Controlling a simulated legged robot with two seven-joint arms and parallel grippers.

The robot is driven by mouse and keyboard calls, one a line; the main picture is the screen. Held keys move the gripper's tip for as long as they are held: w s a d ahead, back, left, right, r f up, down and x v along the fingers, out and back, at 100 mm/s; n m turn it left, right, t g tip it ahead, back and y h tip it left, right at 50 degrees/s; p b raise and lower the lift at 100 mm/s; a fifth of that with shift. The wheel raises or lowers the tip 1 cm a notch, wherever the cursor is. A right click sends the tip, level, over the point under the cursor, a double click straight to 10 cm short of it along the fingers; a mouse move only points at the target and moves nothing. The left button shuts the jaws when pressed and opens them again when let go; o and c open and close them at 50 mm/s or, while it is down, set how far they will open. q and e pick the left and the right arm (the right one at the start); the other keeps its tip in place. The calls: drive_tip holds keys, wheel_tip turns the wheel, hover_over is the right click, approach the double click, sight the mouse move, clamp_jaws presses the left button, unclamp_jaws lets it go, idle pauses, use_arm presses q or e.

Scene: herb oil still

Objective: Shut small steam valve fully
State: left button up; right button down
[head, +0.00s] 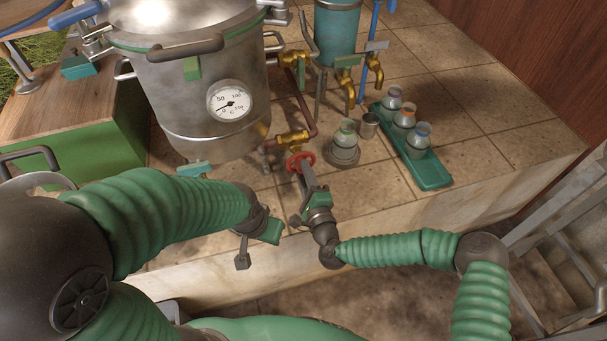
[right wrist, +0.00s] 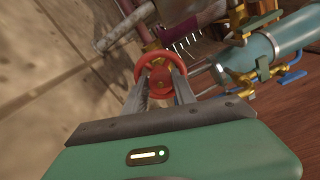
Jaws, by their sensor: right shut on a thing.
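The small steam valve is a red handwheel (head: 293,161) on a brass fitting (head: 291,138) low beside the steel still. It also shows in the right wrist view as a red ring (right wrist: 166,54) with spokes. My right gripper (head: 303,165) reaches it from the front, with one finger on each side of the wheel. In the right wrist view its fingers (right wrist: 161,76) are shut on the wheel and cover part of its lower rim.
The steel still (head: 195,110) with a dial gauge (head: 230,101) stands behind and left of the valve. A green tray (head: 429,171) holds several bottles. The tiles at the front right are clear.

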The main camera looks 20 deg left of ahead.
drive_tip(key=shift+d+f, duration=0.1)
drive_tip(key=shift+f, duration=0.25)
drive_tip(key=c, duration=1)
unclamp_jaws()
drive_tip(key=shift+c, duration=0.2)
drive_tip(key=shift+r, duration=0.15)
drive_tip(key=p+v, duration=0.3)
drive_tip(key=v, duration=1.3)
drive_tip(key=shift+s+d, duration=0.3)
